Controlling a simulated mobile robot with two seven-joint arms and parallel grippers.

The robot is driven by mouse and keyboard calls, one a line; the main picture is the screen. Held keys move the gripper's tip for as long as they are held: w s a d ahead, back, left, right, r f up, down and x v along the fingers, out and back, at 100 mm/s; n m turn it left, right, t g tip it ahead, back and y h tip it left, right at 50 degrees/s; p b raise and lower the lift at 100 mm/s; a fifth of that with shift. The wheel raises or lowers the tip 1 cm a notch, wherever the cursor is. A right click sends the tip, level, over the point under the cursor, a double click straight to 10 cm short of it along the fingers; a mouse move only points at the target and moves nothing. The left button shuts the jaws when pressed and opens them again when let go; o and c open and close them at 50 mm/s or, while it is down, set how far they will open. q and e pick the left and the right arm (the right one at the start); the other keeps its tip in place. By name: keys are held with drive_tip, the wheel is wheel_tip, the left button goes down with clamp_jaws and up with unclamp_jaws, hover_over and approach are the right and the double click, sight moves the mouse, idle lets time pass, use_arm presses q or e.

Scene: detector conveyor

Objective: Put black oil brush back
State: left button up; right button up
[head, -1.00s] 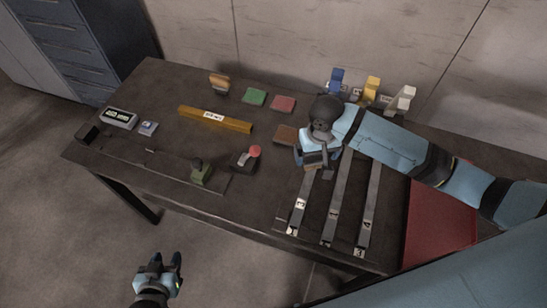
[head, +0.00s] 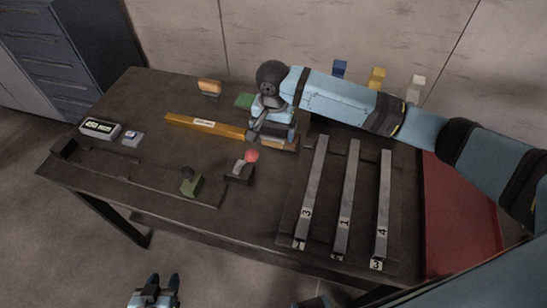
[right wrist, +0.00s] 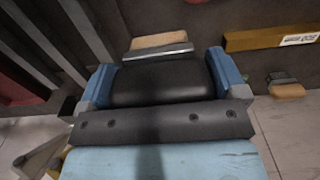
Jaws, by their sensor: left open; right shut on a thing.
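The black oil brush (right wrist: 160,82) shows as a black block between the two blue fingers of my right gripper (right wrist: 162,80), which is shut on it. A tan strip with a grey edge (right wrist: 160,42) shows just beyond it; I cannot tell whether it belongs to the brush or is the pad. The wrist hides most of the brush there. My left gripper (head: 157,285) is open and empty in front of the table, low in the picture.
A green pad (head: 244,100) and a yellow bar (head: 205,125) lie left of my right gripper. A red-knobbed device (head: 240,170) is nearby. Numbered rails (head: 348,185) fill the right side.

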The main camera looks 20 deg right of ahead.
wheel_tip(320, 180, down, 12)
drive_tip(key=shift+r, duration=0.1)
use_arm(q)
drive_tip(key=shift+a+f, duration=0.1)
idle(0.4)
use_arm(e)
drive_tip(key=o, duration=0.5)
drive_tip(key=shift+o, duration=0.2)
drive_tip(key=shift+r, duration=0.15)
wheel_tip(320, 180, up, 11)
drive_tip(key=shift+f, duration=0.2)
use_arm(q)
drive_tip(key=shift+f, duration=0.15)
use_arm(e)
drive_tip(key=shift+r, duration=0.55)
